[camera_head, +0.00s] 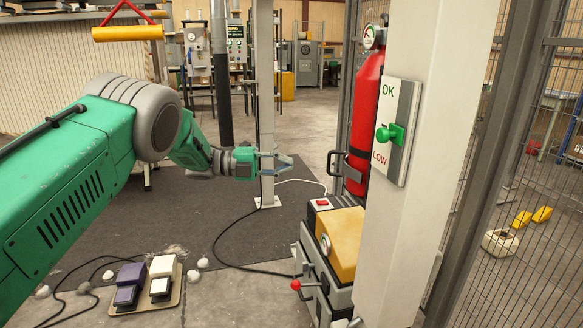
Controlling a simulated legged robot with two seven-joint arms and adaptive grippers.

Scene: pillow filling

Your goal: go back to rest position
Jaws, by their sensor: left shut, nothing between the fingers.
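My left arm comes in green and grey from the left. Its gripper (277,164) is in mid-picture, in front of a thin white post (265,95). The gripper is shut and holds nothing. It is apart from the white panel (397,130) marked OK and LOW, whose green knob (390,133) sits between the two words, nearer LOW. My right gripper is not in view.
A red cylinder (368,100) with a gauge stands behind the thick white column (437,130). Below is a machine with a yellow-orange block (341,240) and a red-knobbed lever (296,285). Purple and white pedals (130,273) lie on the floor among white lumps. Mesh fencing (530,190) closes the right.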

